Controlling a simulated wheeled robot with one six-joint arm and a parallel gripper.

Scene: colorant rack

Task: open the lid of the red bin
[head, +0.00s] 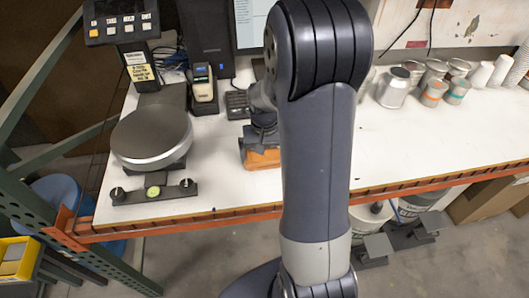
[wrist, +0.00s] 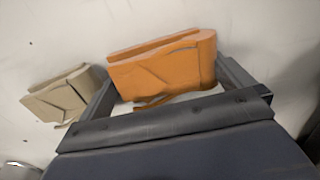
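No plainly red bin shows in either view. An orange block-like thing (wrist: 165,68), with a raised outline on its face and a rounded right end, lies on the white surface in the wrist view. It also shows in the head view (head: 263,160), partly hidden by my arm. I cannot tell whether it is the bin or where a lid is. My gripper (wrist: 166,76) is open, with one finger on either side of the orange thing. I cannot tell whether they touch it. In the head view my gripper (head: 261,137) is just above it.
A similar beige thing (wrist: 62,94) lies left of the orange one. A round scale (head: 151,137) and a handheld device (head: 203,88) stand to the left. Several cans, including a silver one (head: 394,88), stand at the right. The white worktop (head: 400,145) is clear at front right.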

